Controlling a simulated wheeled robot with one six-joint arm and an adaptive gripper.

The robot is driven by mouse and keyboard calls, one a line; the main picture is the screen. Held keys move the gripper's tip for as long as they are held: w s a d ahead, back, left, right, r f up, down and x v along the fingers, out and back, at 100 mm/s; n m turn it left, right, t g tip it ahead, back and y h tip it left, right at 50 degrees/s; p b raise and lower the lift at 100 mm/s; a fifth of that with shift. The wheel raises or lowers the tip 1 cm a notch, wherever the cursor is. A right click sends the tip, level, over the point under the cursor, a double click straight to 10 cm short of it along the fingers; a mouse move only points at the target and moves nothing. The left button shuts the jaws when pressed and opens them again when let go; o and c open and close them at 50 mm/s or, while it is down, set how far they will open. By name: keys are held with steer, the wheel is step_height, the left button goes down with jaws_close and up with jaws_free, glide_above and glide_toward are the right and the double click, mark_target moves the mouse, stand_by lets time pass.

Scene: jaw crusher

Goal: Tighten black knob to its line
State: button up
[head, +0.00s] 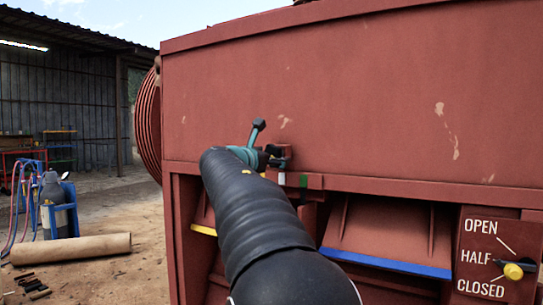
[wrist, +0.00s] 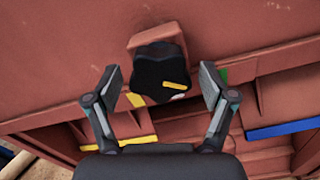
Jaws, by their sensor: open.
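In the wrist view, the black knob (wrist: 158,70) with a lobed edge sits on a red bracket (wrist: 150,34) on the red machine wall. A yellow mark (wrist: 175,85) lies on the knob's face, towards its lower right. A separate yellow mark (wrist: 136,100) shows just off the knob's lower left. My gripper (wrist: 160,82) is open, one finger on each side of the knob, with a gap on both sides. In the head view, my arm hides most of this spot; my gripper (head: 262,150) is seen at the wall.
A panel (head: 490,262) marked OPEN, HALF and CLOSED with a yellow-and-black knob is at the right. A blue-edged chute (head: 385,262) lies below the wall. A green patch (wrist: 224,75) is right of the black knob. Open ground is at the left, with a tan roll (head: 70,249).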

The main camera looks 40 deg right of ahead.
steer(key=shift+w+d, duration=0.1)
steer(key=shift+d, duration=0.05)
steer(key=c, duration=1.2)
steer(key=shift+o, duration=0.2)
